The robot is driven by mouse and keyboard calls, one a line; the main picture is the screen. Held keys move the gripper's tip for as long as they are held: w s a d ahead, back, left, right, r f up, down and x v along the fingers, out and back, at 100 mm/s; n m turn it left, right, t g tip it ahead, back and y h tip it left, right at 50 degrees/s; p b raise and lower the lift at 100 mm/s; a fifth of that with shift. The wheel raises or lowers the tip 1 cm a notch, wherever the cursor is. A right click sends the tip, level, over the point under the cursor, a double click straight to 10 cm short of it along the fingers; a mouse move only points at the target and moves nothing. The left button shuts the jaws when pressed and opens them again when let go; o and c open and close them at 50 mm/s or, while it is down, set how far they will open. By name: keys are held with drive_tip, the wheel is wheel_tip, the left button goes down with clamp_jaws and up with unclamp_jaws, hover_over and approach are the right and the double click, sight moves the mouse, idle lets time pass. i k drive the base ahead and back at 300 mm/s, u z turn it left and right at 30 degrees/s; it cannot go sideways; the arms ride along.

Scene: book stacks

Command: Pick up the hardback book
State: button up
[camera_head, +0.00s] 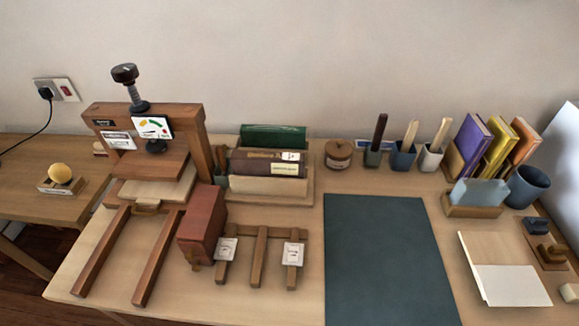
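My gripper is not in view. Several things look like hardback books, and I cannot tell which one the task means. A brown book (267,168) with gold lettering and pale labels lies in a wooden holder, spine toward me. A dark green book (273,137) is behind it. A thick red-brown block (201,224), perhaps a bound book, stands tilted beside the wooden press, apart from the other books. Purple (472,143), yellow (499,146) and orange (524,139) thin books stand upright in a rack at the right.
A wooden press (190,118) with a black screw knob and gauge fills the left. A low slotted wooden rack (259,245) with two white tags is in front of the books. A dark mat (385,262) lies clear at centre right. Brush pots and a blue cup (527,187) stand behind and right.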

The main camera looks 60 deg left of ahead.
sight(270, 164)
drive_tip(key=u, duration=1.95)
drive_tip(key=k, duration=0.45)
drive_tip(key=u, duration=0.6)
drive_tip(key=i, duration=1)
drive_tip(key=z, duration=0.85)
